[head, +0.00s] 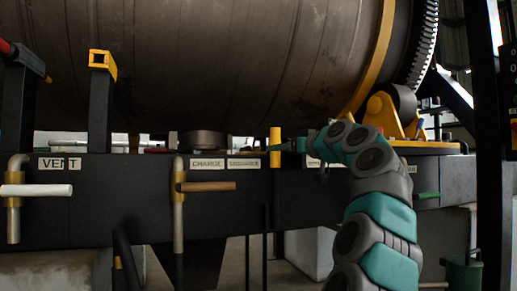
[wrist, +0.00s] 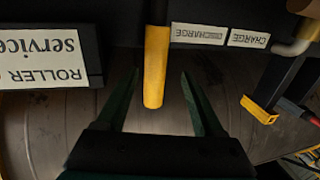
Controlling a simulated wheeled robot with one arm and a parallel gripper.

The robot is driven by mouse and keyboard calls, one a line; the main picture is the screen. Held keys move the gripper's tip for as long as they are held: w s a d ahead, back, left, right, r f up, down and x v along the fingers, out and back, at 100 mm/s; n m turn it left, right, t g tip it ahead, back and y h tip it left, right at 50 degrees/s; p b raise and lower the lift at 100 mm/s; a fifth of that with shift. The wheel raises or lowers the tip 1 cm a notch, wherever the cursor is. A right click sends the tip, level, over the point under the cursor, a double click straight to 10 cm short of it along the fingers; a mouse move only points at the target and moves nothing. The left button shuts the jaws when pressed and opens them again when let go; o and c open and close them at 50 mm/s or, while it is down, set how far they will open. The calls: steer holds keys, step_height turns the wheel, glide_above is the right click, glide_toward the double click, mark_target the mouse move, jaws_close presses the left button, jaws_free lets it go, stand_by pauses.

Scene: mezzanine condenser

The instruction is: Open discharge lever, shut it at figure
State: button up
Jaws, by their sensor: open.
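The yellow lever handle (head: 275,147) stands upright at the dark beam's top edge in the head view. In the wrist view the same yellow handle (wrist: 156,70) reaches down between my fingers. A label (wrist: 197,35) beside it ends in "CHARGE"; its start is hard to read, so I take this for the discharge lever. My gripper (head: 284,147) comes at the handle from the right. It is open in the wrist view (wrist: 159,76), one finger on each side of the handle, with gaps showing. No readable figure shows.
A large drum (head: 220,60) hangs above the beam. A green handle (head: 426,195) is right of my arm. A "Roller Service" sign (wrist: 45,58) is near my gripper.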

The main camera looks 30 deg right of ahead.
steer(key=w+d+p, duration=0.1)
steer(key=w+p, duration=0.2)
steer(key=w, duration=0.5)
steer(key=shift+r, duration=0.3)
steer(key=shift+c, duration=0.3)
jaws_close()
stand_by(1.0)
